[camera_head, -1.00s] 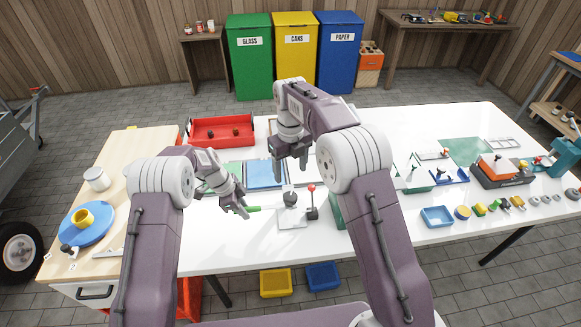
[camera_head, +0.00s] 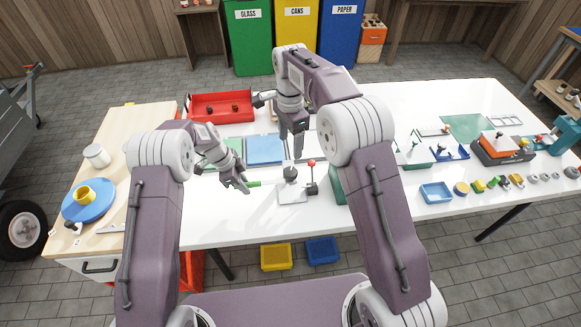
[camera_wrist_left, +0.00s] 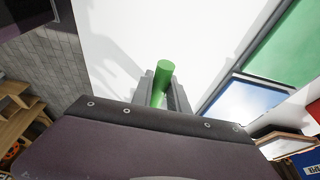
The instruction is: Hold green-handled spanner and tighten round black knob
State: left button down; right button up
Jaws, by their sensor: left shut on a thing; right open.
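My left gripper (camera_head: 243,186) is shut on the green-handled spanner (camera_head: 254,184) above the white table. In the left wrist view the green handle (camera_wrist_left: 165,67) stands between the two fingers (camera_wrist_left: 161,88); the rest of the spanner is hidden. The round black knob (camera_head: 290,173) sits on a small pale plate (camera_head: 291,195), right of the green handle. My right gripper (camera_head: 293,152) is open, pointing down just above the knob. I see nothing between its fingers, and it looks apart from the knob.
A red-tipped lever (camera_head: 311,164) stands close to the right of the knob. A blue panel (camera_head: 265,149) and a red tray (camera_head: 221,107) lie behind. A green block (camera_head: 337,185) is partly hidden by my right arm. The white tabletop in front of the plate is clear.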

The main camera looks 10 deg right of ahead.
aim_at(290, 171)
notch_tip(290, 171, down, 12)
jog(key=n, duration=1.8)
jog(key=shift+f+n, duration=0.2)
jog(key=shift+n, duration=0.2)
jog(key=c, duration=1.4)
